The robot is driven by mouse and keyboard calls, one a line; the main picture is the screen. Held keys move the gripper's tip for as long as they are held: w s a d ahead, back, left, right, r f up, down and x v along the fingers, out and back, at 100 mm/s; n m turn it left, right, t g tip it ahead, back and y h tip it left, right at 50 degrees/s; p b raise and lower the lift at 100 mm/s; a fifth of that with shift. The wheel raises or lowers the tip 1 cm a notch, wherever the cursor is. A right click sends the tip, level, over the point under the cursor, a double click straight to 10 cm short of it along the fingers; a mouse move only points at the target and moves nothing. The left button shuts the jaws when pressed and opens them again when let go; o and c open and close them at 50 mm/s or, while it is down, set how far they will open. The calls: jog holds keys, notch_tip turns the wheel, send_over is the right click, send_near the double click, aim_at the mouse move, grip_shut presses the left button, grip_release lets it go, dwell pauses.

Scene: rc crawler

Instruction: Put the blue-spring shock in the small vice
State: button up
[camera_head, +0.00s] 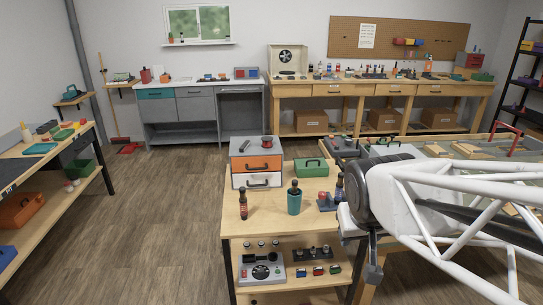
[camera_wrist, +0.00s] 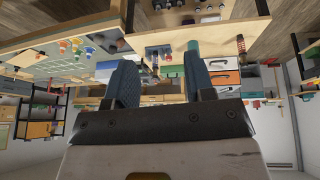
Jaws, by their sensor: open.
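I cannot pick out the blue-spring shock with certainty in either view. A small blue and red fixture (camera_head: 326,201) stands on the near wooden table, right of a teal bottle (camera_head: 293,198). It may be the small vice, but it is too small to be sure. My gripper (camera_wrist: 160,78) shows in the wrist view with its two blue-grey fingers wide apart. Nothing is held between them. The wrist view is upside down, with the near table beyond the fingers. In the head view my white arm reaches in from the right and covers the table's right side.
Open floor (camera_head: 165,220) lies to the left.

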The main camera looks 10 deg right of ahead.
jog(key=s+a+g+y, duration=0.1)
jog(key=s+a+g, duration=0.1)
jog(key=s, duration=0.6)
jog(key=shift+s+a, duration=0.2)
jog(key=shift+a, duration=0.45)
